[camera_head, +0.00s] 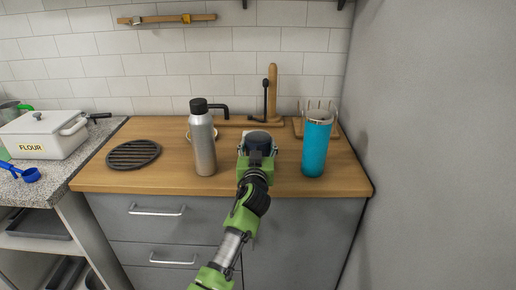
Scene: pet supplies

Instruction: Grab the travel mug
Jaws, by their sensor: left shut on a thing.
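My left arm reaches up from the bottom of the head view, and the gripper is shut on the mug. I cannot tell whether the mug rests on the counter or is lifted. My right gripper is not in view.
A silver bottle (202,145) with a black cap stands close left of my gripper. A teal tumbler (315,148) stands to the right, near the grey wall. A black round trivet (133,154) lies at left. A white flour box (42,136) stands farther left.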

